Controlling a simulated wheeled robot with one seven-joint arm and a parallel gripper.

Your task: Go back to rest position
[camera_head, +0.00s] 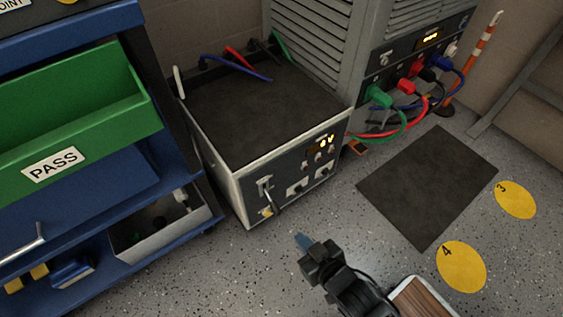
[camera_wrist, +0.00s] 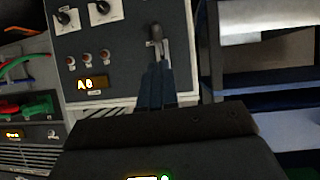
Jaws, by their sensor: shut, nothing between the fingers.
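My gripper (camera_head: 304,243) is in front of the grey control box in the head view, a little below and right of its front face. Its fingers are together and hold nothing. In the wrist view my gripper (camera_wrist: 158,72) points at the front panel of the box (camera_wrist: 125,35), with the lever switch (camera_wrist: 155,33) just past the fingertips. In the head view the control box (camera_head: 243,180) has a lit display, and its lever (camera_head: 269,195) sits at the lower left of the panel. I cannot tell from these views how wide the gap to the lever is.
A blue shelf cart with a green PASS bin (camera_head: 75,130) stands at the left. A transformer cabinet (camera_head: 385,60) with coloured plugs stands behind right. A dark mat (camera_head: 430,185) and yellow floor discs (camera_head: 461,266) lie on the right. A striped post (camera_head: 472,62) is at the back.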

